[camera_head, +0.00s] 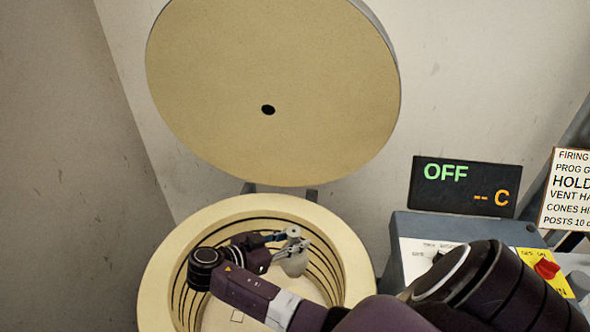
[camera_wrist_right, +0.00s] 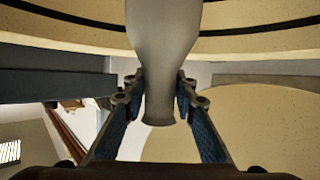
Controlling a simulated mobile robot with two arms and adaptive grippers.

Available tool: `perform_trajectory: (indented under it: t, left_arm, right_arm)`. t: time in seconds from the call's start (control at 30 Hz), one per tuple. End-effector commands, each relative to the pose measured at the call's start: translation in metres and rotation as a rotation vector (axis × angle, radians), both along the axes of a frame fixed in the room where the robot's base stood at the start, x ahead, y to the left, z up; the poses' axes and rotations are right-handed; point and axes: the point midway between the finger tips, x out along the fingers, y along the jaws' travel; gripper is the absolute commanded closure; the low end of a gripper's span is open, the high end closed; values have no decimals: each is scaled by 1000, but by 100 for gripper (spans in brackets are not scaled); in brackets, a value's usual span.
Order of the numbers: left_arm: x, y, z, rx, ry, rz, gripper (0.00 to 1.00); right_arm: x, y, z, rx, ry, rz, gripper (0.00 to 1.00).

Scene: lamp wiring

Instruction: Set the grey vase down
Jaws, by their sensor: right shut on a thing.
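The grey vase (camera_head: 294,264) is inside the round, cream-walled kiln (camera_head: 160,275) in the head view, near the right side of the opening. My right gripper (camera_head: 290,240) reaches down into the kiln and is shut on the vase near its narrow neck. In the right wrist view the vase (camera_wrist_right: 164,50) runs down from the top edge, with its neck between the blue-padded fingers (camera_wrist_right: 160,95). Its wide part is cut off there. I cannot tell whether its base touches the kiln floor (camera_head: 225,318). My left gripper is not in view.
The kiln lid (camera_head: 270,70) stands open behind the kiln. Dark coil lines ring the inner wall close around my arm. A control box (camera_head: 408,240) with a red knob (camera_head: 546,268) is at right, below a display (camera_head: 465,187) reading OFF. A sign (camera_head: 570,190) is at far right.

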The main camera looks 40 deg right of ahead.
Motion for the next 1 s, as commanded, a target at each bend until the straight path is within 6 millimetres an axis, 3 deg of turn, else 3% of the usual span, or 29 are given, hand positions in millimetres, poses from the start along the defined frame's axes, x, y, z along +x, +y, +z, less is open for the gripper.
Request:
perform_trajectory:
  t: [0.17,0.53,0.73,1.0]
  left_arm:
    - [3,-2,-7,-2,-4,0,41]
    - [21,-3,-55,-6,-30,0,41]
    - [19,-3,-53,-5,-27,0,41]
    - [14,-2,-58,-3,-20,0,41]
  right_arm:
    - [0,-6,-25,-7,-1,-23,100]
    - [0,-6,-126,-9,-2,-21,100]
    - [0,-4,-153,-3,-2,-20,100]
    - [0,-4,-172,-4,-2,-20,100]
